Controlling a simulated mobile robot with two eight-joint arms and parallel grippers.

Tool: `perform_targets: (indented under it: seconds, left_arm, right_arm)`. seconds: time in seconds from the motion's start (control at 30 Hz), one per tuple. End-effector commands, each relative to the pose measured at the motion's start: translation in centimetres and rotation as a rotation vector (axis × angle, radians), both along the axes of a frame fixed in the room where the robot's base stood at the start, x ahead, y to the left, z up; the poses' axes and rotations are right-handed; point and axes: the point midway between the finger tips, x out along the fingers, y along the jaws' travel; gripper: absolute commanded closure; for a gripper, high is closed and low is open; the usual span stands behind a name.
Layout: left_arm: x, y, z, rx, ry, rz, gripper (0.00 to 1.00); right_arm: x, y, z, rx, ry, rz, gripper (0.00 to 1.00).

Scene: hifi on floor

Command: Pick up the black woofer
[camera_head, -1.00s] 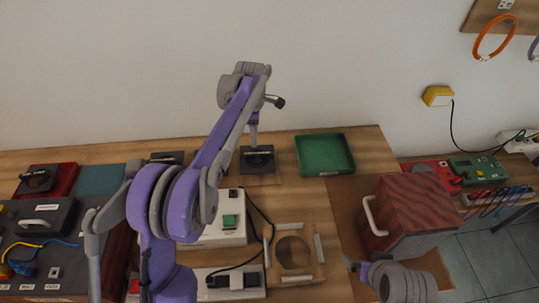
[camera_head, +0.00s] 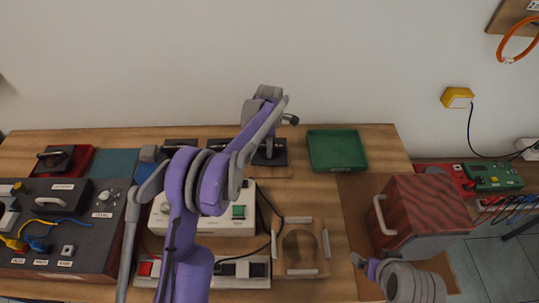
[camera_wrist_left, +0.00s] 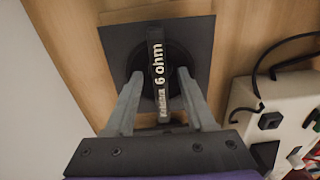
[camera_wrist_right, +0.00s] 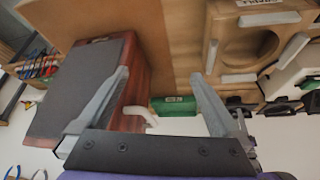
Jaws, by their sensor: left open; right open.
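The black woofer (camera_wrist_left: 115,55) is a dark square plate with a raised black bar marked "6 ohm". It lies flat on the wooden table, and in the head view it shows as a black plate (camera_head: 278,160) near the back edge, partly hidden by my left arm. My left gripper (camera_wrist_left: 162,76) is open over it, with one finger on each side of the bar. I cannot tell whether the fingers touch the bar. My right gripper (camera_wrist_right: 160,75) is open and empty, beside the reddish wooden box (camera_head: 415,215) with a white handle.
A green tray (camera_head: 337,150) stands right of the woofer. A wooden frame with a round hole (camera_head: 300,250) lies in front. White units (camera_head: 205,213), a dark control panel (camera_head: 60,220) and other black plates (camera_head: 180,145) crowd the left and middle.

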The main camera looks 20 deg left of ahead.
Motion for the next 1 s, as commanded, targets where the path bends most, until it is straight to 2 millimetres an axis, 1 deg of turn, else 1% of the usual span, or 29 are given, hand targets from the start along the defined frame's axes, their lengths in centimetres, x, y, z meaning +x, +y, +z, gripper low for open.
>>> perform_targets:
  seconds: [0.37, 0.7, 1.0]
  left_arm:
    - [-0.01, 0.01, -0.18, 0.0, 0.0, 0.0, 0.45]
    - [-0.01, 0.01, -0.63, 0.0, 0.0, 0.0, 0.45]
    - [0.01, 0.01, -0.61, 0.0, 0.0, 0.0, 0.45]
  right_arm:
    - [-0.02, 0.0, -0.05, 0.0, 0.0, 0.0, 0.0]
    - [-0.17, 0.0, -0.49, 0.0, 0.003, 0.0, 0.0]
    - [-0.17, 0.0, -0.49, 0.0, 0.003, 0.0, 0.0]
